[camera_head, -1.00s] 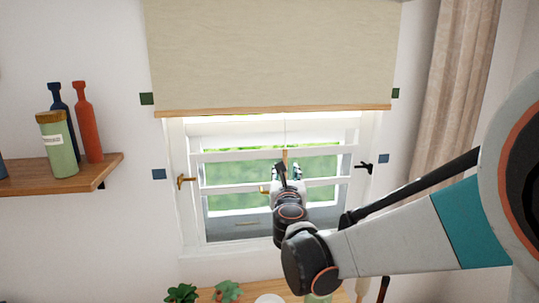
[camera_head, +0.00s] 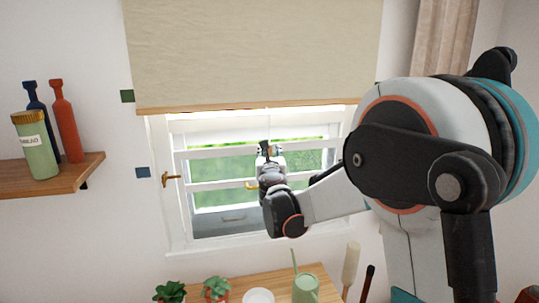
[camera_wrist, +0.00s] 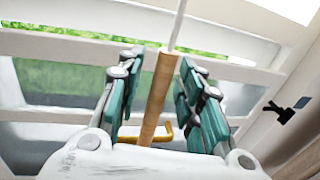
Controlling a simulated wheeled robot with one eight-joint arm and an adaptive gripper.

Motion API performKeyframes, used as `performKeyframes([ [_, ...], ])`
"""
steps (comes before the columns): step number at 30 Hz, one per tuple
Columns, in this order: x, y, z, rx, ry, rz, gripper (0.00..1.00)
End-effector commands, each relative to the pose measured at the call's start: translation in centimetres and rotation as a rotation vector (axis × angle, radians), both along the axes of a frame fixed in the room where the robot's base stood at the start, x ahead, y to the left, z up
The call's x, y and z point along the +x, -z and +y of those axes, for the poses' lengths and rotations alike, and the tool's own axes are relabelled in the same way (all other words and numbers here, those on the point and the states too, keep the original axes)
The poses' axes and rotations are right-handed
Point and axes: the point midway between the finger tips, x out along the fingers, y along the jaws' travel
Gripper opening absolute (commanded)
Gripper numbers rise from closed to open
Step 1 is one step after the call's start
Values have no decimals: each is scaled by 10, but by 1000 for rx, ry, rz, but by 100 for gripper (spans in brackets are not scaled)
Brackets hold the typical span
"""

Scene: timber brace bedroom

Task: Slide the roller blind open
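The beige roller blind (camera_head: 255,50) hangs over the upper part of the window, with a wooden bar (camera_head: 255,106) along its lower edge. A wooden pull handle (camera_wrist: 160,95) hangs on a thin pale cord (camera_wrist: 180,22) in the wrist view. My gripper (camera_wrist: 160,90) is open, with its teal fingers on either side of the handle. Gaps show between handle and fingers, so it does not look gripped. In the head view my gripper (camera_head: 268,150) is below the blind's bar, in front of the window, and largely hides the handle.
White slats (camera_head: 215,153) cross the window close behind my gripper. A brass latch (camera_head: 172,178) sits at the window's left side. A shelf (camera_head: 60,178) with bottles is at left. A table (camera_head: 315,272) with plants and a green watering can (camera_head: 305,288) stands below.

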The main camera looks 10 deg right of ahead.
Motion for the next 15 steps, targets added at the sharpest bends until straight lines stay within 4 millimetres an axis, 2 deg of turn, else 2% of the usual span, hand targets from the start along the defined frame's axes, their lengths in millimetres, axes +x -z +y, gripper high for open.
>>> performKeyframes([
  [3,0,0,0,0,0,0,34],
  [7,0,0,0,0,0,0,4],
  [8,0,0,0,0,0,0,0],
  [15,0,-1,0,0,0,0,0],
])
